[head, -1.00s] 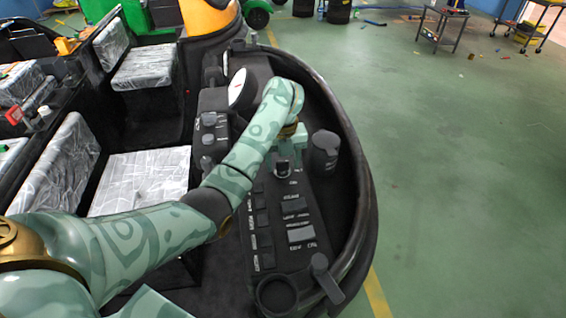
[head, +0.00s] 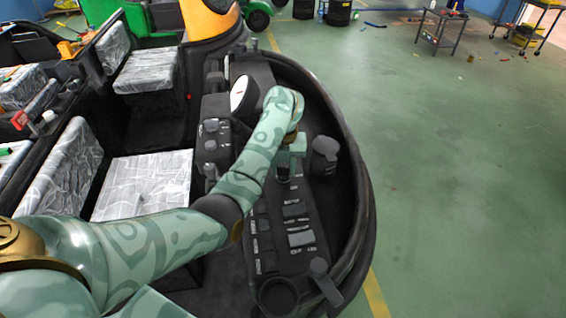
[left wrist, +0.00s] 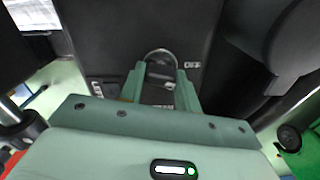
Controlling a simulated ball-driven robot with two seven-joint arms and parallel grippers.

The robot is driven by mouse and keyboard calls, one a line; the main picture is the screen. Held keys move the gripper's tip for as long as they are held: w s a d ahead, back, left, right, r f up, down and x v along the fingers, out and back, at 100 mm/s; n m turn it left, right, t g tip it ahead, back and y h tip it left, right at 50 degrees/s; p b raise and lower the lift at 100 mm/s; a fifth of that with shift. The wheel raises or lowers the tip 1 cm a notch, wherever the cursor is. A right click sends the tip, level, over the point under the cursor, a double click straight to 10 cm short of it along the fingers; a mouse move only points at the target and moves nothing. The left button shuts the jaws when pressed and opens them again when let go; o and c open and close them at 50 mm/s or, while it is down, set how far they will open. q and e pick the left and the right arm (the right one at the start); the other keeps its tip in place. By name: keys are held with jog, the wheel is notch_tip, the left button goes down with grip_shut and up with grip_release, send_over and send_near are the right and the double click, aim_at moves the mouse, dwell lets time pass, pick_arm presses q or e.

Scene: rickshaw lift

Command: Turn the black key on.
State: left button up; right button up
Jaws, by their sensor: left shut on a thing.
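The black key (left wrist: 160,70) sits in the dashboard panel, and in the left wrist view its rounded top shows between my fingers. My left gripper (left wrist: 160,88) is shut on it, with one green finger on each side. In the head view my left gripper (head: 287,168) reaches down onto the panel and largely covers the key. Which way the key is turned I cannot tell. My right gripper is not in view.
The black dashboard panel (head: 272,235) carries rows of labelled switches and a round holder (head: 279,297). A dark knobbed lever (head: 325,150) stands close to the right of my gripper. A white gauge (head: 238,92) is behind. Plastic-wrapped seats (head: 145,180) lie left.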

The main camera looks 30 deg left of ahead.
aim_at(284, 167)
pick_arm(q)
jog(key=m+p, duration=0.1)
jog(key=m, duration=0.1)
jog(key=m+p, duration=0.2)
jog(key=m, duration=0.1)
jog(key=shift+r+m, duration=0.2)
jog(key=shift+m, duration=0.1)
jog(key=shift+f+m+p, duration=0.1)
jog(key=shift+m+p, duration=1.05)
jog(key=shift+m, duration=0.85)
jog(key=o, duration=1)
notch_tip(284, 167, up, 16)
jog(key=p, duration=0.5)
